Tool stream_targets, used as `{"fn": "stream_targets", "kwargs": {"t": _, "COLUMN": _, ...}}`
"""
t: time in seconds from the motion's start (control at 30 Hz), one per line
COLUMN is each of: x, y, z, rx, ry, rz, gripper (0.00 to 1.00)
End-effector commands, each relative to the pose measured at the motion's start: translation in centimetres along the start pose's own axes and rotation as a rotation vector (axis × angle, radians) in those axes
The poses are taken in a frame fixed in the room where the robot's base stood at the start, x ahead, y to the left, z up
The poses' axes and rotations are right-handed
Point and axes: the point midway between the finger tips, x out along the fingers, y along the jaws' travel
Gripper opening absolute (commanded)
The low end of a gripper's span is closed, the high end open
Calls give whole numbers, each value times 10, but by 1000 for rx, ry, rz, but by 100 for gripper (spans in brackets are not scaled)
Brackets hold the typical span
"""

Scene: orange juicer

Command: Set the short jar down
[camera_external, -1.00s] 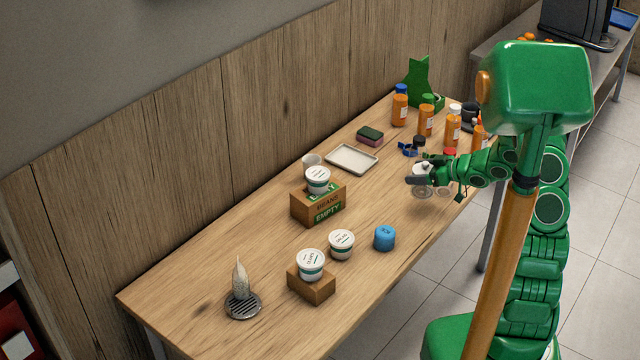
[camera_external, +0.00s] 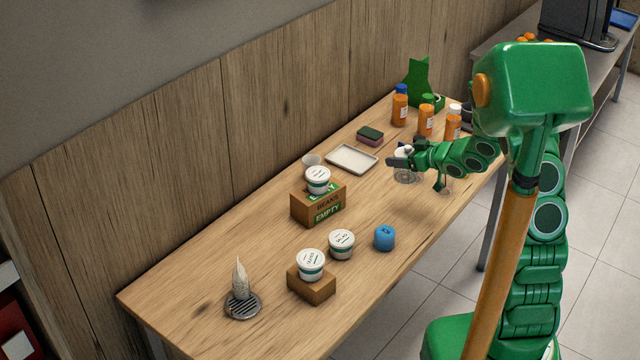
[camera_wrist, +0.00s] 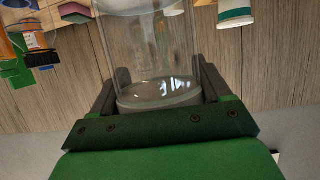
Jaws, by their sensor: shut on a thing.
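The short jar is clear glass; it shows in the external view (camera_external: 405,178) at the far right part of the table and fills the upper middle of the wrist view (camera_wrist: 150,50). My gripper (camera_external: 398,160) is shut on it, with a dark finger on each side of the glass in the wrist view (camera_wrist: 160,88). The jar appears upright below the fingers. I cannot tell whether its base touches the table. A second clear glass thing (camera_external: 446,185) shows to its right, partly hidden by my arm.
A white tray (camera_external: 351,159) and a sponge (camera_external: 370,137) lie behind the jar. Several orange bottles (camera_external: 426,120) stand at the far end. The wooden table (camera_external: 385,200) is clear between the tray and the blue jar.

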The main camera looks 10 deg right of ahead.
Motion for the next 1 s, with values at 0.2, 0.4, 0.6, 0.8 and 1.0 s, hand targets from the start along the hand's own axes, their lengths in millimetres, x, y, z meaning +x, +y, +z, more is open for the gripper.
{"fn": "stream_targets", "kwargs": {"t": 0.2, "x": 1, "y": -10, "z": -5, "rx": 17, "ry": -3, "rz": 41, "gripper": 38}}
{"fn": "stream_targets", "kwargs": {"t": 0.4, "x": 13, "y": -4, "z": -6, "rx": 20, "ry": -1, "rz": 48, "gripper": 38}}
{"fn": "stream_targets", "kwargs": {"t": 0.6, "x": 37, "y": 8, "z": -2, "rx": 22, "ry": -2, "rz": 47, "gripper": 38}}
{"fn": "stream_targets", "kwargs": {"t": 0.8, "x": 60, "y": 22, "z": 0, "rx": 20, "ry": -3, "rz": 49, "gripper": 38}}
{"fn": "stream_targets", "kwargs": {"t": 1.0, "x": 85, "y": 35, "z": 1, "rx": 20, "ry": 0, "rz": 48, "gripper": 38}}
